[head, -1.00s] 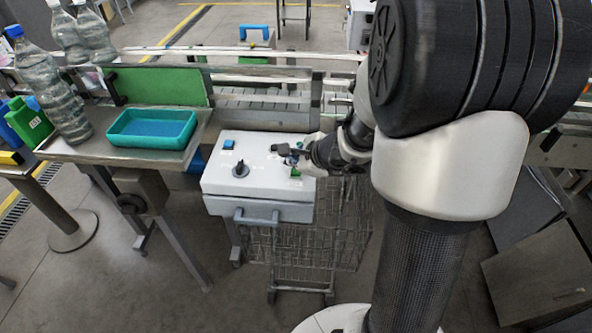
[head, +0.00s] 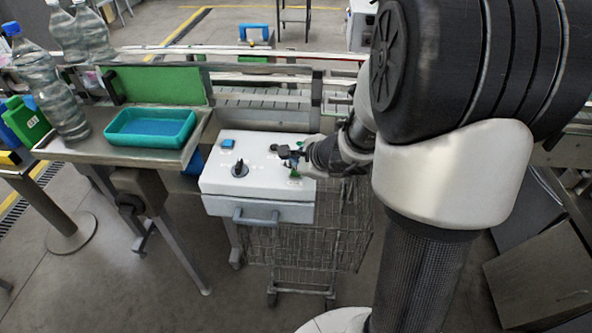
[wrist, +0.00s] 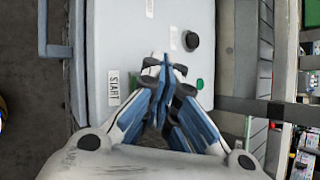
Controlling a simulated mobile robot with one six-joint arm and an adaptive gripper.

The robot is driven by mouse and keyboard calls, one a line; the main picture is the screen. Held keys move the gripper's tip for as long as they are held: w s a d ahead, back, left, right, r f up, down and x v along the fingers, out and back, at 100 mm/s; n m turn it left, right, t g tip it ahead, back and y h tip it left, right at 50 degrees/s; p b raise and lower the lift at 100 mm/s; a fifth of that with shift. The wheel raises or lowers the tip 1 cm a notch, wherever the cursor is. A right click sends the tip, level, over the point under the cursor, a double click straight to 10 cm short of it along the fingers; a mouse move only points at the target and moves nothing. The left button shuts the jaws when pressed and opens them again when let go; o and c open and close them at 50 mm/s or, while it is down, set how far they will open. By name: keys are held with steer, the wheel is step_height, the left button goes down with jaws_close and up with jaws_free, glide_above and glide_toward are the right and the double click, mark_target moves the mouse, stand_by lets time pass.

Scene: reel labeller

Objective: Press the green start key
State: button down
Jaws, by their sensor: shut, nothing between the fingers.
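The green start key (head: 294,174) is on the right part of the white control box (head: 220,181) in the head view, small and partly covered by my gripper. My gripper (head: 285,153) is over the right side of the box top, fingers together and empty. In the wrist view the closed fingertips (wrist: 165,66) are over the panel, beside the START label (wrist: 113,88). The fingers hide the panel just right of the label. A small green spot (wrist: 199,84) shows right of the fingers. I cannot tell whether the fingertips touch the key.
The box also has a blue key (head: 228,144), a black selector knob (head: 240,169) and a front handle (head: 256,218). A teal tray (head: 151,142) and large bottles (head: 55,95) stand on the table to the left. A conveyor (head: 265,97) runs behind. A wire cart (head: 305,245) stands below.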

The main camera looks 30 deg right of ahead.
steer(key=shift+f+b, duration=0.4)
steer(key=shift+b, duration=0.1)
stand_by(0.3)
steer(key=shift+r, duration=0.1)
stand_by(0.3)
steer(key=shift+r+p, duration=0.65)
steer(key=shift+r, duration=0.15)
step_height(320, 180, up, 5)
steer(key=p, duration=0.4)
steer(key=shift+r, duration=0.1)
stand_by(0.3)
